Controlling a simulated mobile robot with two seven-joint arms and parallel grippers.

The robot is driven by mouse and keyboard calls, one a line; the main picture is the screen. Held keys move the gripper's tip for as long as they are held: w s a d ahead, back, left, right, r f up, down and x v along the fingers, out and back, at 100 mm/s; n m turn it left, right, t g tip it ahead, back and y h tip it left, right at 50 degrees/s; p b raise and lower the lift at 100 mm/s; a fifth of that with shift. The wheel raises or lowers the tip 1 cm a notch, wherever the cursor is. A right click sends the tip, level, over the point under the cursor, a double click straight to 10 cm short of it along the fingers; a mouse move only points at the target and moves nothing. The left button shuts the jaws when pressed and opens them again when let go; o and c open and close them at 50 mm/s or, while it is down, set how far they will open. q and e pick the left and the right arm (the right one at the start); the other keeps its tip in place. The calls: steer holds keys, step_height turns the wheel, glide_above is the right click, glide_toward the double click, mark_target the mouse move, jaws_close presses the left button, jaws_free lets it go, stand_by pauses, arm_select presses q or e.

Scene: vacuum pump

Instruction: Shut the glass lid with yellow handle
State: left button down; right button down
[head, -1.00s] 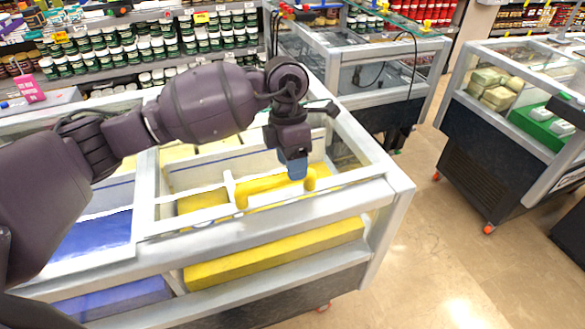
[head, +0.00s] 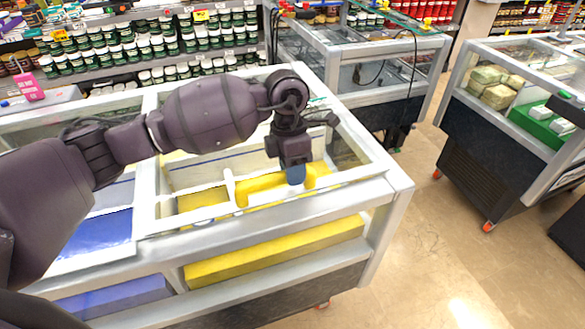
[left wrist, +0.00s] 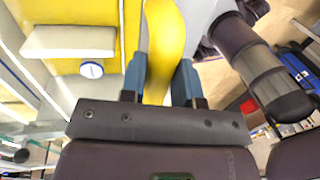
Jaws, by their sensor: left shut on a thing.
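The yellow handle (head: 262,182) of the glass lid shows over the right half of the near chest freezer (head: 395,190) in the head view. My left gripper (head: 295,174) reaches over the freezer from the left, with its blue fingers at the right part of this handle. In the left wrist view the yellow handle (left wrist: 163,45) passes between the two blue fingers of my left gripper (left wrist: 160,82), which is shut on it. The lid's clear glass is hard to make out, so I cannot tell how far it is open. My right gripper is not in view.
Another glass-topped freezer (head: 375,75) stands behind, and one with packages (head: 495,90) stands at the right. Shelves of jars (head: 150,45) line the back. A pink object (head: 28,88) stands at the left. The floor (head: 440,240) at the right is clear.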

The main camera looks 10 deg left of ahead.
arm_select(q)
steer(key=s+d, duration=0.2)
steer(key=s, duration=0.1)
steer(key=shift+s+d, duration=0.15)
steer(key=c, duration=1.2)
jaws_free()
steer(key=shift+c, duration=0.2)
steer(key=o, duration=0.4)
steer(key=shift+s+d, duration=0.1)
steer(key=shift+s, duration=0.05)
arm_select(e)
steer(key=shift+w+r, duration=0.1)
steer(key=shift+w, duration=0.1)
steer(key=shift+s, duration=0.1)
arm_select(q)
steer(key=shift+r, duration=0.25)
step_height(320, 180, up, 10)
steer(key=w+a+b, duration=0.1)
steer(key=w, duration=0.1)
steer(key=shift+a, duration=0.15)
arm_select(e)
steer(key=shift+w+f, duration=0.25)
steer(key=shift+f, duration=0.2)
